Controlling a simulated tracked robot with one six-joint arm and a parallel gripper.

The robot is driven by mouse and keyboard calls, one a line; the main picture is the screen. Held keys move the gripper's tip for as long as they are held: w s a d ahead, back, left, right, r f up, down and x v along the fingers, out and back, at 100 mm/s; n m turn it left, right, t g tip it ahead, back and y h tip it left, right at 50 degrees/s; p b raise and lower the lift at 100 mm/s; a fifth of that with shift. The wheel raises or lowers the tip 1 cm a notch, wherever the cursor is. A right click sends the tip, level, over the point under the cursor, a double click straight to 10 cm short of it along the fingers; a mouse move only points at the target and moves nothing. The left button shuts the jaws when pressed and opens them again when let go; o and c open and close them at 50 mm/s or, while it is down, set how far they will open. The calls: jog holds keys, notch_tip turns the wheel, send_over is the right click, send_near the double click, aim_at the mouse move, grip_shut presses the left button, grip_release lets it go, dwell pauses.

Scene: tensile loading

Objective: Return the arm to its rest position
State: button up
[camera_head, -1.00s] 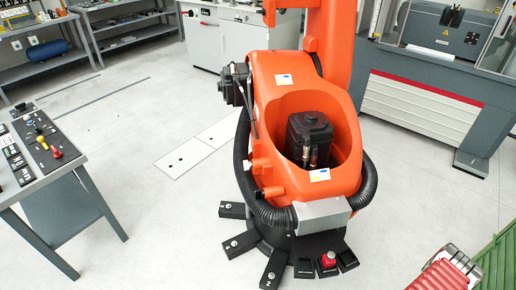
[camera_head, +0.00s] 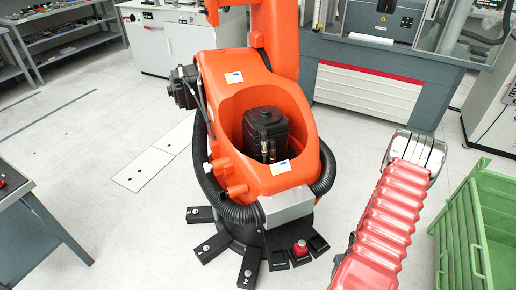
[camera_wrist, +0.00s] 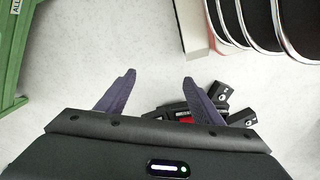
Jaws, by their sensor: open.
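My gripper (camera_wrist: 158,80) shows in the wrist view with its two dark purple fingers spread apart. Nothing is between them. It points at the pale floor (camera_wrist: 130,30) and touches nothing that I can see. Black foot plates (camera_wrist: 235,95) and a bit of red lie below and behind the right finger.
A green crate (camera_head: 480,225) stands at the right, with a red ribbed object (camera_head: 385,215) left of it. The green shows also top left in the wrist view. A grey bench (camera_head: 25,225) is at the left. Grey cabinets and a machine stand behind.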

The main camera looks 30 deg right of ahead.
jog(key=w+a+r, duration=0.3)
jog(key=r, duration=0.7)
jog(key=w+a+r+g, duration=0.1)
jog(key=w+a+r, duration=0.15)
jog(key=r, duration=0.65)
jog(key=w+a+r, duration=0.3)
jog(key=a+r, duration=0.1)
jog(key=r, duration=0.6)
jog(key=a+r+n+t, duration=0.4)
jog(key=a+r+t, duration=0.3)
jog(key=a+r, duration=1.8)
notch_tip(320, 180, up, 2)
jog(key=shift+s+a+r+n, duration=0.25)
jog(key=shift+a+n, duration=0.1)
jog(key=shift+n, duration=0.05)
